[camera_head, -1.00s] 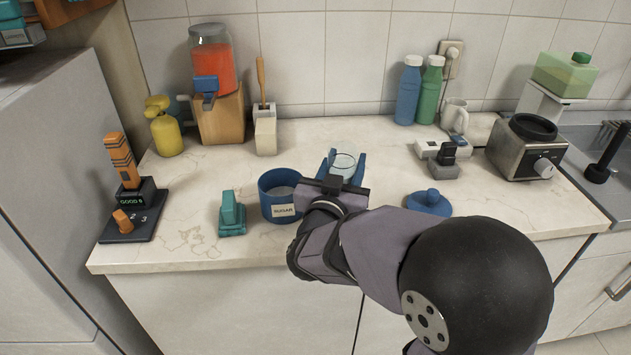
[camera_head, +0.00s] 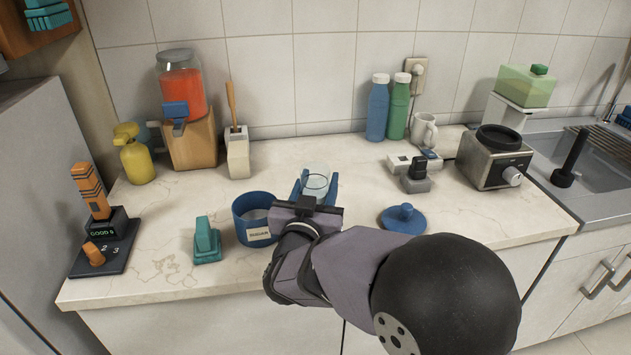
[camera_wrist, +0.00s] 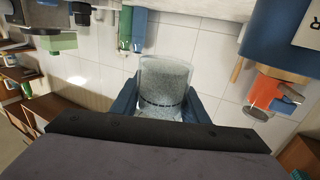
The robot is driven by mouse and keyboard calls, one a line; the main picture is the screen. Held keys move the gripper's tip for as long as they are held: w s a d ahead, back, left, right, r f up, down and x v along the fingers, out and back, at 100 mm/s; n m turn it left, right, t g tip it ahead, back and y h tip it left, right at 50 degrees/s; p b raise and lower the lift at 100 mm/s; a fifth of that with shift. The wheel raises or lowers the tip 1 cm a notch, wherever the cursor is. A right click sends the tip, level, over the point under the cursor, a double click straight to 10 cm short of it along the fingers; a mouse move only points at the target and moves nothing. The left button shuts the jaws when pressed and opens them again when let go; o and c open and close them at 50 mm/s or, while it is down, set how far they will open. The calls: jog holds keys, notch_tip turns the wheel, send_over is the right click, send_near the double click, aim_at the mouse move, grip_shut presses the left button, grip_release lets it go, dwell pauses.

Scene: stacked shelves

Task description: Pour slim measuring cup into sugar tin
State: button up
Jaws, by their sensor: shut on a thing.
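The slim measuring cup (camera_head: 317,173) is a clear vessel held between the blue fingers of my gripper (camera_head: 318,187), above the counter. In the wrist view the cup (camera_wrist: 164,84) shows pale, speckled contents, with my gripper (camera_wrist: 163,107) shut on its sides. Its exact tilt is hard to tell. The sugar tin (camera_head: 241,222) is an open blue round tin with a white label, on the counter left of my gripper. Part of its right side is hidden by my wrist. The tin (camera_wrist: 275,42) also shows at upper right in the wrist view, apart from the cup.
A blue lid (camera_head: 404,217) lies right of my arm. A teal block-shaped item (camera_head: 207,241) stands left of the tin. Behind are a red-filled dispenser (camera_head: 181,92), a white holder (camera_head: 238,155) and two bottles (camera_head: 378,108).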

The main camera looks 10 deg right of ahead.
jog(key=w+a+b, duration=0.1)
jog(key=w+a, duration=0.3)
jog(key=a, duration=0.4)
jog(key=shift+w+a+f+b, duration=0.15)
jog(key=shift+a+b, duration=0.2)
jog(key=shift+b, duration=0.05)
